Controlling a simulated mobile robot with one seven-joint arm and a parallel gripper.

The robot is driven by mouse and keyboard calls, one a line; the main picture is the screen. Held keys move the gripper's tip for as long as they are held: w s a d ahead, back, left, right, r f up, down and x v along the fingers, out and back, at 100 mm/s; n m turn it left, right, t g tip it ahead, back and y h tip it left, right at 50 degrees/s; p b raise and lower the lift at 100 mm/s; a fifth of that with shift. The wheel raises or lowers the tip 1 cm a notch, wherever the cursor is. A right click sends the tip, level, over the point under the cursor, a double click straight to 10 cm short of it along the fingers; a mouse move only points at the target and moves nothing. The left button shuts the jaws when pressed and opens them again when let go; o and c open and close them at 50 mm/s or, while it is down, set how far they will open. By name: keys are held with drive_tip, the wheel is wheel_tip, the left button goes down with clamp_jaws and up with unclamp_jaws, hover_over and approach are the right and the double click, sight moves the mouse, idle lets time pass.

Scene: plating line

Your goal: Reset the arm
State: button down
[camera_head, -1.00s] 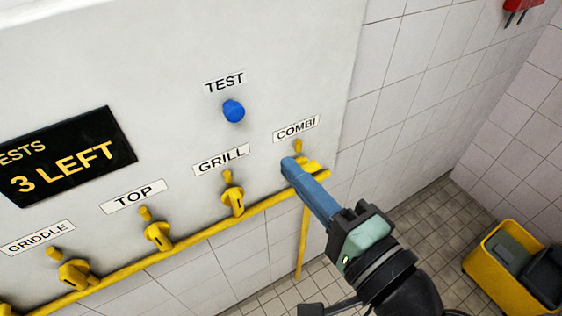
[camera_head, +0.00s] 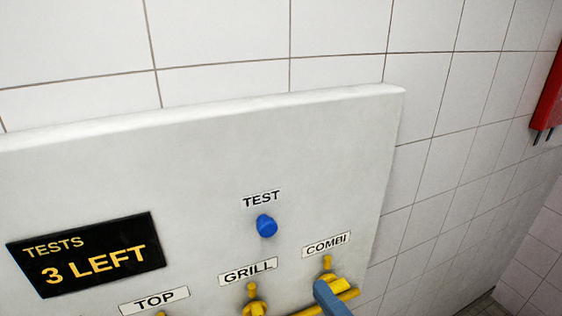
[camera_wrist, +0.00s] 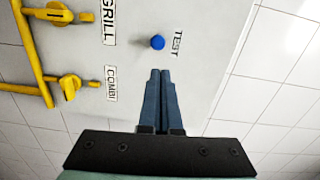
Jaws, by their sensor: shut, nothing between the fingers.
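My gripper (camera_wrist: 159,75) is shut, its two blue fingers together with nothing between them, in front of the panel in the wrist view. In the head view only its blue fingers (camera_head: 331,298) show at the bottom edge, overlapping the yellow COMBI valve (camera_head: 341,286). In the wrist view that valve (camera_wrist: 97,86) lies left of the fingers and apart from them. The blue TEST button (camera_head: 266,226) is on the panel above; it also shows just beyond the fingertips in the wrist view (camera_wrist: 157,42).
The white panel (camera_head: 200,150) carries a black display (camera_head: 87,254) reading "TESTS 3 LEFT". The yellow GRILL valve (camera_head: 254,306) is left of COMBI. A yellow pipe (camera_wrist: 33,60) runs along the valves. A red object (camera_head: 549,95) hangs on the tiled wall at right.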

drive_tip(key=w+a+r+n+t+h+b, duration=0.1)
drive_tip(key=w+r+n+t+h, duration=0.2)
drive_tip(key=r, duration=0.4)
drive_tip(key=w+a+r+n+t+b, duration=0.1)
drive_tip(key=w+a+r+n, duration=0.15)
drive_tip(key=r+n, duration=0.35)
drive_tip(key=s+a+r+n+t+h, duration=0.1)
drive_tip(key=s+a+r+n+t, duration=0.1)
drive_tip(key=r, duration=0.7)
drive_tip(key=s+a+r+n+t+h, duration=0.2)
drive_tip(key=s+r+t, duration=0.2)
drive_tip(key=r, duration=0.5)
drive_tip(key=shift+t+h, duration=0.3)
drive_tip(key=shift+t, duration=0.2)
